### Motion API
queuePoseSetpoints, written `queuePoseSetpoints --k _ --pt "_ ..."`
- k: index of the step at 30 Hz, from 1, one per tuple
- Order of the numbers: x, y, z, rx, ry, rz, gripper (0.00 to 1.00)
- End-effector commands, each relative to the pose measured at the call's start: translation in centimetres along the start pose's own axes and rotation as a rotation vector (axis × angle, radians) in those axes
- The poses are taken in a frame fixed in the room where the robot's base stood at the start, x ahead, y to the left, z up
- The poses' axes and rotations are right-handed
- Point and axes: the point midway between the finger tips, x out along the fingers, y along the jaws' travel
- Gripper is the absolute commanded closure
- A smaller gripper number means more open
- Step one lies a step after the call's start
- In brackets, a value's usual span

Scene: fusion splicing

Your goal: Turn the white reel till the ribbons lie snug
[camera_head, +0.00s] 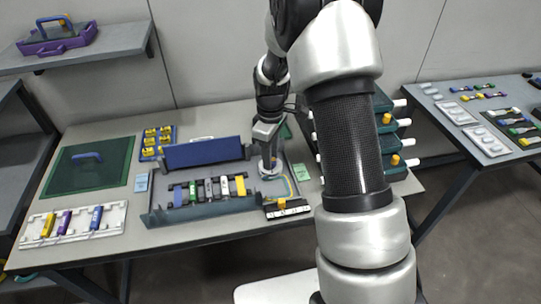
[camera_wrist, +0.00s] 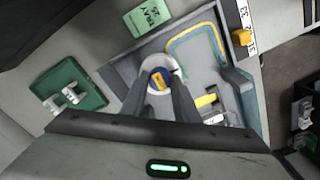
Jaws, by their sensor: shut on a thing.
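The white reel (camera_head: 270,174) sits at the right end of the grey splice tray in the head view. In the wrist view the reel (camera_wrist: 172,66) shows as a white ring with a blue and yellow centre. My gripper (camera_head: 268,160) points down onto the reel. In the wrist view my gripper (camera_wrist: 158,82) has its two fingers shut on the reel, and they hide part of it. Yellow, blue and green ribbons (camera_wrist: 196,42) run in a wide loop beside the reel in the tray. At the head view's scale the ribbons (camera_head: 293,186) are thin and partly hidden.
A blue raised lid (camera_head: 205,153) and a row of coloured modules (camera_head: 208,190) stand left of the reel. A block with a yellow latch (camera_head: 284,206) sits at the front. Stacked teal trays (camera_head: 393,142) stand right. A green label (camera_wrist: 148,18) lies beside the tray.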

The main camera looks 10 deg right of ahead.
Motion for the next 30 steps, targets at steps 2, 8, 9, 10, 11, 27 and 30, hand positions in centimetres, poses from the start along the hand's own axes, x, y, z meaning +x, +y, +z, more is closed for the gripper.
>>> queuePoseSetpoints --k 2,8,9,10,11,27,30 --pt "-0.07 0.00 -0.02 0.037 0.000 0.000 0.95" --pt "-0.10 0.01 -0.04 0.182 0.000 0.001 0.95" --pt "-0.10 0.01 -0.04 0.218 0.000 0.001 0.95" --pt "-0.11 0.01 -0.04 0.246 0.000 0.001 0.95" --pt "-0.11 0.01 -0.05 0.274 0.000 0.001 0.95" --pt "-0.15 0.05 -0.03 0.789 0.001 0.001 0.95" --pt "-0.15 0.03 -0.06 0.884 0.001 0.001 0.95"
